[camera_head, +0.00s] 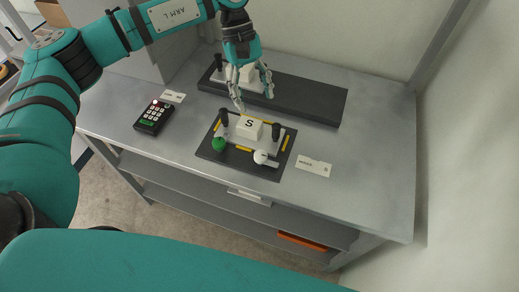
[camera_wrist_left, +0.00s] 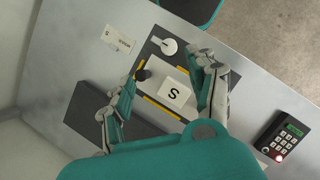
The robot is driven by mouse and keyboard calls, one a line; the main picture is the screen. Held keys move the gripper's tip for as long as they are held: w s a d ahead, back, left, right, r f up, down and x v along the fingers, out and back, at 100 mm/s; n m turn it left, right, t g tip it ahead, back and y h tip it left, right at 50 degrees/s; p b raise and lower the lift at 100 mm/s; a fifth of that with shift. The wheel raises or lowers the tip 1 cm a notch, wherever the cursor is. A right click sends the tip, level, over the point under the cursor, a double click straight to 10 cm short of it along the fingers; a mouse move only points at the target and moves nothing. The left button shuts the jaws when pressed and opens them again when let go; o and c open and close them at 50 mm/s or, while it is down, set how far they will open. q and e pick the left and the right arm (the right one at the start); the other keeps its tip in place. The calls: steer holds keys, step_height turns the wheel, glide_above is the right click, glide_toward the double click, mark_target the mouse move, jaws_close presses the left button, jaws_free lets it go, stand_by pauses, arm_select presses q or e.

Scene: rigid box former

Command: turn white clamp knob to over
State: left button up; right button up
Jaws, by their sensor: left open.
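The white clamp knob (camera_head: 260,157) sits at the front right of the dark fixture plate (camera_head: 208,150), with a short pale lever pointing right. In the left wrist view the white knob (camera_wrist_left: 169,46) lies ahead of my fingers. A white block marked S (camera_head: 249,128) sits in the middle of the fixture. A green knob (camera_head: 218,144) is at its front left. My left gripper (camera_head: 255,99) is open, above and behind the block, apart from the white knob. In the left wrist view the gripper (camera_wrist_left: 165,72) has its fingers spread, with nothing held. My right gripper is out of view.
Two black-topped posts (camera_head: 276,130) flank the block. A black keypad (camera_head: 153,117) stands left on the grey table (camera_head: 370,160). A long dark platform (camera_head: 318,97) with another white piece lies behind. A label card (camera_head: 313,166) lies at right. The right tabletop is clear.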

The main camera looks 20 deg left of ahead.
arm_select(q)
steer(key=a, duration=0.2)
steer(key=p, duration=0.6)
glide_toward(261, 154)
steer(key=x, duration=0.7)
steer(key=shift+s+d+f, duration=0.15)
steer(key=shift+s+f, duration=0.05)
steer(key=shift+f, duration=0.1)
steer(key=shift+s+d+f, duration=0.15)
steer(key=shift+f, duration=0.45)
steer(key=c, duration=1.1)
steer(key=shift+c, duration=0.2)
